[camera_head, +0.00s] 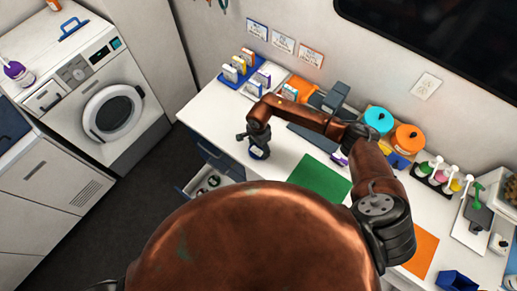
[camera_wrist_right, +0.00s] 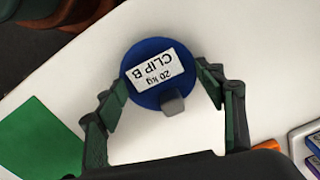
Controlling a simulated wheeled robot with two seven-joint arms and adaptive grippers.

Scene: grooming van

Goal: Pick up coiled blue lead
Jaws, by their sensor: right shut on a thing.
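The coiled blue lead shows in the right wrist view as a round blue disc (camera_wrist_right: 140,59) with a white label reading "20 kg CLIP B" and a small grey block at its edge. My right gripper (camera_wrist_right: 164,82) has its green-padded fingers on either side of the disc, shut on it. In the head view the right gripper (camera_head: 256,142) is over the left part of the white counter, with the blue lead (camera_head: 259,153) small and partly hidden beneath it. I cannot tell whether the lead touches the counter. My left gripper is not in view.
The white counter (camera_head: 215,112) carries a green mat (camera_head: 320,179), an orange mat (camera_head: 423,252), a blue rack (camera_head: 230,81) of small boxes and turquoise and orange canisters (camera_head: 378,119) along the wall. An open drawer (camera_head: 210,181) juts out below the counter's front edge.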

